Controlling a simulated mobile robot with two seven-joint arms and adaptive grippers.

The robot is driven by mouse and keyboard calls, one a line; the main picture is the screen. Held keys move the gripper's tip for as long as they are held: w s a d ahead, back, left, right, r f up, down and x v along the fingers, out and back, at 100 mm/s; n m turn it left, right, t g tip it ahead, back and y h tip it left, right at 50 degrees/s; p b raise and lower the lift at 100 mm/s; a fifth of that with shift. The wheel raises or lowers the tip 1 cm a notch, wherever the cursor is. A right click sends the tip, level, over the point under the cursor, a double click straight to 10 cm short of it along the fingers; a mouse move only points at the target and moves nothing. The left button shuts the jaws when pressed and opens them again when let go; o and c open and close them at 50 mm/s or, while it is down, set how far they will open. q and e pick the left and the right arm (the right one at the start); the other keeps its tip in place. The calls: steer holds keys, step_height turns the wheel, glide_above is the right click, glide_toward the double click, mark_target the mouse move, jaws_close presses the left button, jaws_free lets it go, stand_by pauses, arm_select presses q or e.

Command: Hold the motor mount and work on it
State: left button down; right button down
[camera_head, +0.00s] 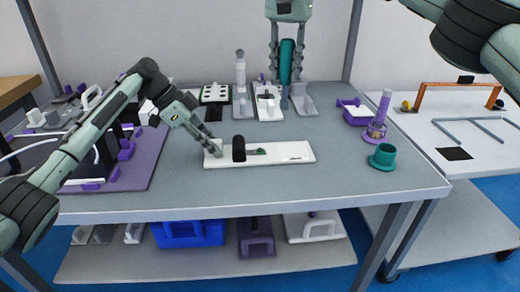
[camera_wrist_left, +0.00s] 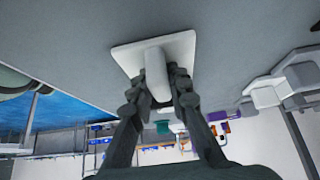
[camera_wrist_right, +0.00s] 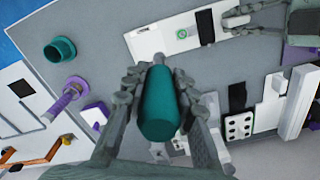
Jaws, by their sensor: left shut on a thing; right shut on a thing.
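The motor mount, which I take to be the long white plate (camera_head: 285,153), lies on the grey table. It carries a black upright piece (camera_head: 239,149) and a small green part (camera_head: 257,152). My left gripper (camera_head: 212,146) is at its left end. In the left wrist view, my left gripper (camera_wrist_left: 160,82) is shut on a white raised grip (camera_wrist_left: 156,70) of the plate. My right gripper (camera_head: 287,46) is shut on a teal-handled tool (camera_head: 286,62), upright beyond the plate with its thin tip down. The tool also shows in the right wrist view (camera_wrist_right: 158,105).
Fixtures stand along the back, including a black-dotted white block (camera_head: 215,94) and a grey post (camera_head: 240,70). A teal cup (camera_head: 383,156) and a purple-based peg (camera_head: 379,115) stand at right. A purple board (camera_head: 150,160) lies at left. The table front is clear.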

arm_select(q)
steer(key=shift+f, duration=0.1)
arm_select(e)
steer(key=d, duration=0.6)
steer(key=shift+d, duration=0.1)
arm_select(q)
steer(key=c, duration=1.4)
jaws_free()
steer(key=shift+o, duration=0.2)
steer(key=shift+a, duration=0.1)
